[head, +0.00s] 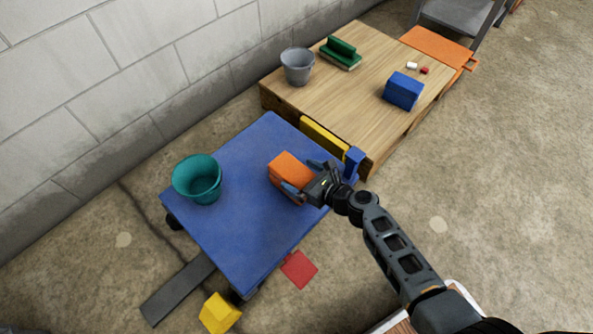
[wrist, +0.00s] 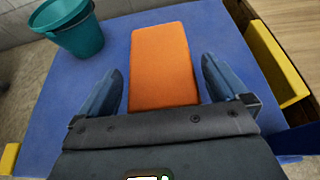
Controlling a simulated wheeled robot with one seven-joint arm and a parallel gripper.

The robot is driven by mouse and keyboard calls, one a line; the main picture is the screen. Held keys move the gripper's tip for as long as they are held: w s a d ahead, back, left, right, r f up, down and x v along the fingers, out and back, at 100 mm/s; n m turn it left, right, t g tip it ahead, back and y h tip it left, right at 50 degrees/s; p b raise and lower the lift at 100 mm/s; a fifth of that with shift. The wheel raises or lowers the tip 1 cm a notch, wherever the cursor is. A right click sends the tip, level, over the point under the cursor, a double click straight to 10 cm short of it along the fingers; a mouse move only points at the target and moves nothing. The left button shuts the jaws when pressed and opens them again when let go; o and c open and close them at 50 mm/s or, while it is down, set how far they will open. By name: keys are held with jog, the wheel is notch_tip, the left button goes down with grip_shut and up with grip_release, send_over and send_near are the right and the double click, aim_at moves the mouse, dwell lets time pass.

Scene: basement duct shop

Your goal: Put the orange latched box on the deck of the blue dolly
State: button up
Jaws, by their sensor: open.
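The orange box (head: 288,173) is on the deck of the blue dolly (head: 250,235), right of the deck's middle, and looks to be resting there. Its latch cannot be made out. My gripper (head: 308,178) is at the box, with one finger on either side. In the wrist view the orange box (wrist: 162,65) lies between the spread fingers of my gripper (wrist: 165,85), with blue deck showing between each finger and the box. My gripper is open. The near end of the box is hidden by my gripper in the wrist view.
A teal bucket (head: 197,180) stands on the dolly's left side. A wooden pallet table (head: 345,90) behind holds a grey bucket (head: 297,66), a blue box (head: 403,91) and green pieces (head: 341,53). A yellow block (head: 220,313) and a red square (head: 299,269) lie on the floor.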

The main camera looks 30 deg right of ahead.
jog(key=p+v, duration=0.3)
jog(key=v, duration=0.6)
jog(key=shift+s+r, duration=0.15)
jog(key=shift+s, duration=0.2)
jog(key=s+a+r+n+g+h, duration=0.1)
jog(key=s+r+n+h, duration=0.1)
jog(key=s+n, duration=0.6)
jog(key=s+r+n+g+h, duration=0.15)
jog(key=s+n, duration=0.35)
jog(key=s, duration=0.6)
jog(key=s+a+r+n+t, duration=0.1)
jog(key=s+r+n, duration=0.2)
jog(key=r+n, duration=0.3)
jog(key=s+r+n+t, duration=0.2)
jog(key=s+r+n, duration=0.2)
jog(key=r, duration=0.9)
jog(key=s+a+r+n+t, duration=0.1)
jog(key=s+r+n, duration=0.2)
jog(key=r+n, duration=0.6)
jog(key=shift+s+a+r+t+h, duration=0.2)
jog(key=shift+a+r+t+h, duration=0.05)
jog(key=shift+a+t+h, duration=0.1)
